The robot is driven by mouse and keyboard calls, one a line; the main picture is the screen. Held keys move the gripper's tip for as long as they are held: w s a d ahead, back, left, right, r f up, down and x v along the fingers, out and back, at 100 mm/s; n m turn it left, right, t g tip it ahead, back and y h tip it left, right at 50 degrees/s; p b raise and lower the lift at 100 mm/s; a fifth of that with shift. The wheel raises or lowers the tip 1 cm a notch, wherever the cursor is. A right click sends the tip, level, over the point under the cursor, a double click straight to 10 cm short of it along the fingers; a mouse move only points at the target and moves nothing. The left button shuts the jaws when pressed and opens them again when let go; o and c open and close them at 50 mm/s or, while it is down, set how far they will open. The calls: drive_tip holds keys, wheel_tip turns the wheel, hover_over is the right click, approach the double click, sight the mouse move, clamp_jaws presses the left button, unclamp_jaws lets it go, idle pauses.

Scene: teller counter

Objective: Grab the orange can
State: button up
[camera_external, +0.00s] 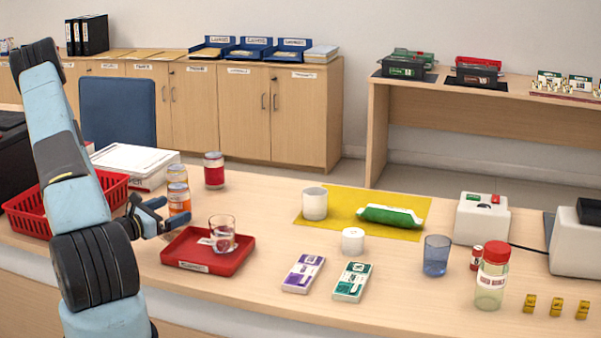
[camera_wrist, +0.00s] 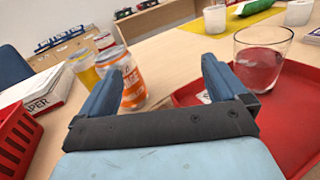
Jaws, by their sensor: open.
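The orange can (camera_external: 179,200) stands upright on the counter, behind my gripper and just left of the red tray. In the wrist view the orange and white can (camera_wrist: 130,84) is just beyond my left finger, which hides part of its left side. My gripper (camera_external: 167,213) is open and empty, low over the counter near the tray's left edge. In the wrist view its two blue fingers (camera_wrist: 161,70) are spread apart, with bare wood and a tray corner showing between them. The can is not centred between them but toward the left finger.
A red-labelled can (camera_external: 214,171) is behind. The red tray (camera_external: 176,252) holds a glass (camera_external: 222,238) to the right. A red basket (camera_external: 30,214) and a white paper box (camera_external: 130,160) are to the left.

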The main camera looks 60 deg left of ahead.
sight(171, 210)
drive_tip(key=s+a+f+n+y, duration=0.1)
drive_tip(key=s, duration=0.1)
drive_tip(key=s+a+f+n+g+y, duration=0.1)
drive_tip(key=s+f, duration=0.1)
drive_tip(key=s+a+f+n+g+y, duration=0.1)
drive_tip(key=n, duration=0.1)
drive_tip(key=shift+s+a+f+y, duration=0.2)
drive_tip(key=shift+s+y, duration=0.1)
drive_tip(key=shift+s, duration=0.1)
drive_tip(key=x, duration=0.8)
drive_tip(key=shift+s+f, duration=0.1)
drive_tip(key=shift+f, duration=0.05)
drive_tip(key=shift+x, duration=2.9)
drive_tip(key=shift+d, duration=0.15)
drive_tip(key=shift+c, duration=0.4)
drive_tip(key=c, duration=1.2)
drive_tip(key=shift+c, duration=0.3)
drive_tip(key=shift+r, duration=0.2)
